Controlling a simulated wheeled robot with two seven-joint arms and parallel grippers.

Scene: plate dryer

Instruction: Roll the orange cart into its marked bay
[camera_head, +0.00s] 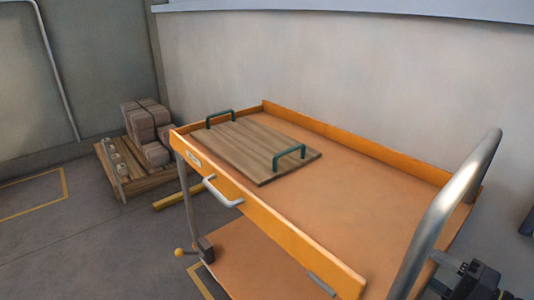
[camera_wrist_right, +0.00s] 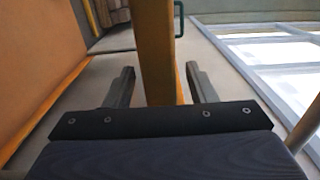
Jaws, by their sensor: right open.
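The orange cart (camera_head: 275,225) stands beside the grey wall, with a raised-rim top deck and a lower shelf. Its curved metal push handle (camera_head: 440,220) rises at the right end. A white side handle (camera_head: 222,192) is on the near rim. My right gripper (camera_head: 478,275) is at the lower right, by the handle end of the cart. In the right wrist view its jaws (camera_wrist_right: 160,80) are apart, with an orange bar (camera_wrist_right: 157,45), apparently part of the cart, running between them. I cannot tell whether they touch it. My left gripper is not in view.
A wooden board (camera_head: 245,150) with green handles lies on the cart's deck. A pallet (camera_head: 135,175) with stacked brown blocks stands at the left. Yellow floor lines show at the left (camera_head: 66,185) and under the cart (camera_head: 205,282). The left floor is open.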

